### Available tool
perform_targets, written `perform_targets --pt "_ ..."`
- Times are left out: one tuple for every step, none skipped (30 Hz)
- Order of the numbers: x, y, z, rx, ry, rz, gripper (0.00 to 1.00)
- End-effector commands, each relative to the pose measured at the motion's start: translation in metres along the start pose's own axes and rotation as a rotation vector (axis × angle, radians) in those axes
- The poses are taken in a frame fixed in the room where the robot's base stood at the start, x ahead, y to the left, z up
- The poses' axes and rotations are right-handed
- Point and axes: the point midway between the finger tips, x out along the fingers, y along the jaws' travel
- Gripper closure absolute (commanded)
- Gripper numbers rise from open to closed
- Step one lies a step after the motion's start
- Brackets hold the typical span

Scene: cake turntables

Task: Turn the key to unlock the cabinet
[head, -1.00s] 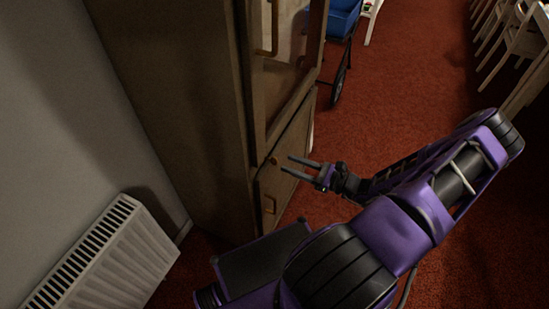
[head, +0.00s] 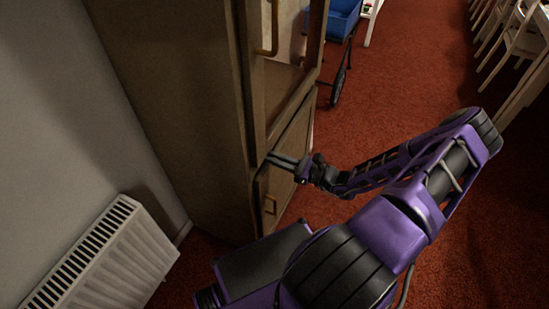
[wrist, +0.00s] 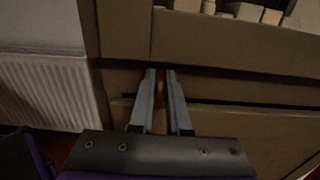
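The tall wooden cabinet (head: 215,130) stands left of centre in the head view, with a glazed upper door and a lower door (head: 290,180) on its right-hand face. My gripper (head: 271,157) is at the upper edge of the lower door, its two fingers close together. In the wrist view, my gripper (wrist: 161,75) points at the cabinet front. A small brass-orange key (wrist: 160,92) shows between the fingers, which appear closed on its sides. The fingers hide the key in the head view. The lower door looks closed.
A white radiator (head: 105,255) is at the lower left. A blue cart (head: 342,22) stands behind.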

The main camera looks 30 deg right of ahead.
Motion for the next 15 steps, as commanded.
perform_targets --pt "-0.0001 0.0 0.0 0.0 0.0 0.0 1.0" --pt "-0.0002 0.0 -0.0001 0.0 0.0 0.0 1.0" --pt "-0.0002 0.0 0.0 0.0 0.0 0.0 1.0" --pt "-0.0002 0.0 0.0 0.0 0.0 0.0 1.0" --pt "-0.0002 0.0 -0.0001 0.0 0.0 0.0 1.0" --pt "-0.0002 0.0 -0.0001 0.0 0.0 0.0 1.0" --pt "-0.0003 0.0 -0.0001 0.0 0.0 0.0 1.0" --pt "-0.0003 0.0 0.0 0.0 0.0 0.0 1.0" --pt "-0.0003 0.0 0.0 0.001 0.0 0.0 1.0" --pt "-0.0003 0.0 0.0 0.002 0.0 0.0 1.0" --pt "-0.0003 -0.0001 0.0001 0.005 0.0 0.0 1.0" --pt "-0.0003 -0.0001 0.0001 0.01 0.0 0.0 1.0" --pt "-0.0003 -0.0002 0.0002 0.015 0.0 0.0 1.0" --pt "-0.0003 -0.0003 0.0003 0.021 0.0 0.0 1.0" --pt "-0.0003 -0.0005 0.0004 0.032 0.0 0.0 1.0"
